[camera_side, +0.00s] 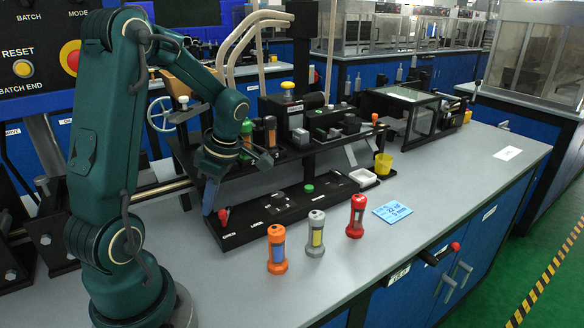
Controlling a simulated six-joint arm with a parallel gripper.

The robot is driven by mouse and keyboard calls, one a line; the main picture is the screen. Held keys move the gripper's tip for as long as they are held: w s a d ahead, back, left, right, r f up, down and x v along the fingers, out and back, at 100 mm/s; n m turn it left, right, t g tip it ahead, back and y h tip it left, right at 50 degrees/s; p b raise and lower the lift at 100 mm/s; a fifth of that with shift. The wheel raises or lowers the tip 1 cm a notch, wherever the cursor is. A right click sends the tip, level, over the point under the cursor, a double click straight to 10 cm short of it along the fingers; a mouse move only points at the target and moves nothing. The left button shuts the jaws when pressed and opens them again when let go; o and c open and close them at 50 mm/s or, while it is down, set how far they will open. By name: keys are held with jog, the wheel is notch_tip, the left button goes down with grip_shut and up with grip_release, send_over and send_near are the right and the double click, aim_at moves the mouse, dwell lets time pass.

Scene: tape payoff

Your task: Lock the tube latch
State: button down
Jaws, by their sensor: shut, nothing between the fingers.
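The tube latch appears to be the small lever with a red knob (224,213) at the left end of a low black panel (270,222). The knob stands by the white OPEN label, with the LOCK label farther right. My gripper (209,208) points down, its blue-grey fingers shut and empty. In the picture it is just left of the red knob; I cannot tell whether it touches. The lever's lower part is small and hard to make out.
Orange (277,250), grey (316,233) and red (355,216) tubes stand upright in front of the panel. A blue note (392,212) lies right of them. A black machine with more tubes (270,132) stands behind.

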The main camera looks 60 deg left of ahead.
aim_at(246, 221)
jog(key=shift+w+d, duration=0.35)
jog(key=shift+d, duration=0.05)
jog(key=shift+w+d+n+h, duration=0.3)
jog(key=shift+n, duration=0.7)
jog(key=shift+w+d+n+g+h, duration=0.15)
jog(key=shift+w+n+g, duration=0.1)
jog(key=shift+n, duration=0.35)
jog(key=shift+w+d+n+g+h, duration=0.15)
jog(key=shift+w+n, duration=0.05)
jog(key=shift+n, duration=0.4)
jog(key=shift+w+d, duration=0.2)
jog(key=shift+w, duration=0.3)
jog(key=shift+w+d, duration=0.15)
jog(key=shift+w, duration=0.3)
jog(key=shift+w+a, duration=0.1)
jog(key=shift+w, duration=1.1)
